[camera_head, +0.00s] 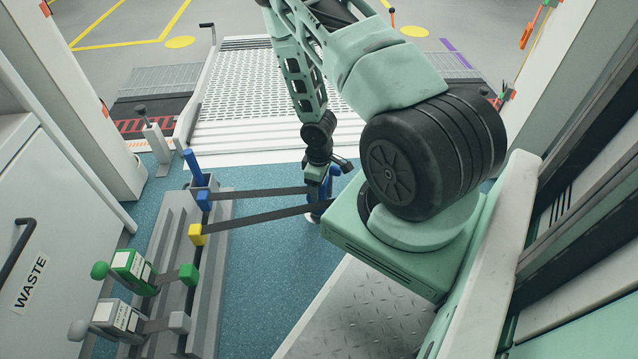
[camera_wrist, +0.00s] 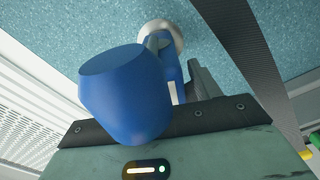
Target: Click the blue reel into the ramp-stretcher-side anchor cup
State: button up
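The blue reel (camera_wrist: 125,95) fills the middle of the wrist view, with its large rounded blue end close to the camera. In the head view it is a small blue shape (camera_head: 327,188), partly hidden by my gripper (camera_head: 319,178). The grey fingers (camera_wrist: 185,72) stand on both sides of the reel's narrower blue part and appear shut on it. A white round cup (camera_wrist: 162,35) lies beyond the reel on the blue floor; its rim also shows in the head view (camera_head: 312,218). The reel overlaps the cup in view; I cannot tell whether it is seated.
Dark straps run rightward from a blue block (camera_head: 204,200) and a yellow block (camera_head: 197,234) on the grey floor rail (camera_head: 208,300). Green (camera_head: 130,264) and grey reels sit on that rail. The white ramp (camera_head: 265,90) lies beyond. A WASTE cabinet (camera_head: 60,240) stands left.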

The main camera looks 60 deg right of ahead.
notch_tip(320, 180, up, 17)
jog(key=p, duration=1)
jog(key=shift+r, duration=0.2)
jog(key=w+a+r+n+p, duration=0.1)
jog(key=w+a+r, duration=0.2)
jog(key=a+r, duration=0.55)
jog(key=w+a+r, duration=0.3)
jog(key=a+r, duration=0.5)
jog(key=a, duration=0.2)
jog(key=s+a+r+n+p, duration=0.3)
jog(key=s+a+r, duration=1.4)
jog(key=s+a, duration=0.15)
jog(key=shift+y, duration=0.3)
jog(key=r+p, duration=1.2)
jog(key=w+r+p, duration=0.1)
jog(key=r+p, duration=2.3)
jog(key=p, duration=0.1)
jog(key=shift+w+a+r, duration=0.1)
jog(key=shift+w+r, duration=0.05)
jog(key=shift+r, duration=0.15)
